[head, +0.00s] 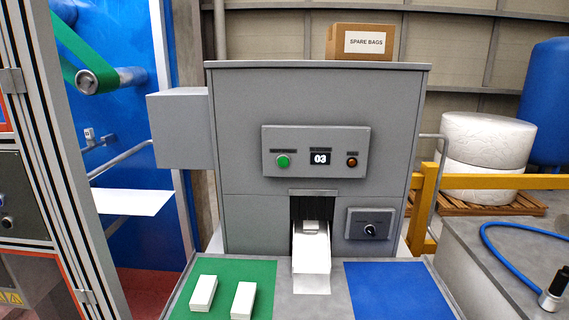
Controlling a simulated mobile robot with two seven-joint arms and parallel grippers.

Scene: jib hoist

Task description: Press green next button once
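A green button (283,161) sits at the left of a grey control panel (315,140) on the front of a grey machine (240,110). A small dark display (320,158) beside it reads 03. An orange-brown button (352,163) is at the panel's right end. The labels above them are too small to read. Neither of my grippers shows in the head view, and nothing covers the green button.
A white item (312,252) sticks out of the machine's slot. Two white blocks lie on a green mat (222,272); a blue mat (395,290) is bare. A knob box (370,224) is right of the slot. A yellow rail (480,182) stands at right.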

